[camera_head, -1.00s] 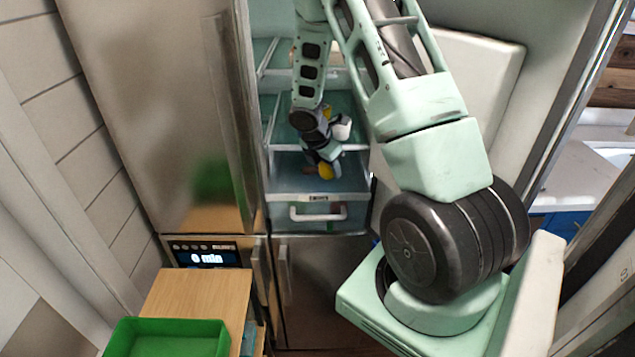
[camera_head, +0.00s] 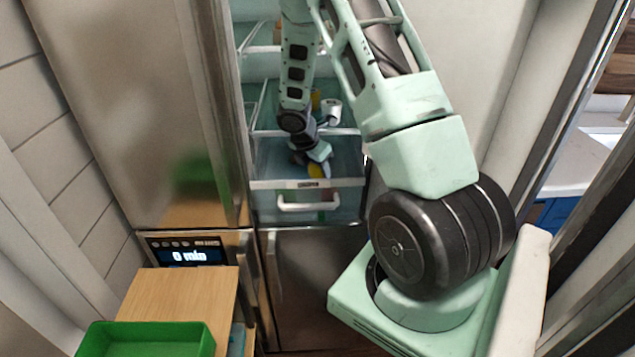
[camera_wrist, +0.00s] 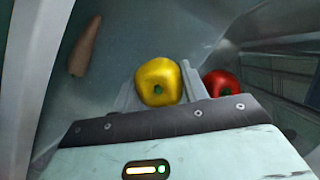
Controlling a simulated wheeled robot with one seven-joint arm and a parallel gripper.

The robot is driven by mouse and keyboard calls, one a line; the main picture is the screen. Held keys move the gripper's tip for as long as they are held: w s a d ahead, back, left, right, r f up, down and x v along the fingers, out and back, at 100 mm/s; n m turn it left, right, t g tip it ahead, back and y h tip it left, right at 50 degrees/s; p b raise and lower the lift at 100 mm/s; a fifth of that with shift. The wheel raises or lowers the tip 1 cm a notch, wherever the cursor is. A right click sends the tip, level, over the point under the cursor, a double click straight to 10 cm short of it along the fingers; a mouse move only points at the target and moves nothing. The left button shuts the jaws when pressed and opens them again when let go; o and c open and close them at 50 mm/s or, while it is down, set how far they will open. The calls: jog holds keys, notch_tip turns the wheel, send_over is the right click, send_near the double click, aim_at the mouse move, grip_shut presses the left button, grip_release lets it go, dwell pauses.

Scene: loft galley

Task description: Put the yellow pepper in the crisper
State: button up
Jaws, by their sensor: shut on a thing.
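The yellow pepper (camera_wrist: 158,82) is between the fingers of my gripper (camera_wrist: 160,95) in the wrist view, and my gripper is shut on it. In the head view the yellow pepper (camera_head: 316,171) shows at the end of my gripper (camera_head: 315,160), over or inside the open crisper drawer (camera_head: 262,184). The drawer has a clear front and a white handle. Its inside also shows in the wrist view (camera_wrist: 125,45). Whether the pepper touches the drawer floor cannot be told.
A carrot-like vegetable (camera_wrist: 86,46) and a red pepper (camera_wrist: 222,83) lie near the gripper in the wrist view. A fridge shelf (camera_head: 345,131) with a white item (camera_head: 332,110) is above the drawer. A green tray (camera_head: 150,340) stands on a wooden counter (camera_head: 190,292) at lower left.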

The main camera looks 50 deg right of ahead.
aim_at(318, 176)
notch_tip(318, 176, down, 3)
jog(key=b, duration=0.2)
jog(key=shift+f+b, duration=0.15)
jog(key=shift+b, duration=0.15)
jog(key=o, duration=1)
jog(key=v, duration=1.2)
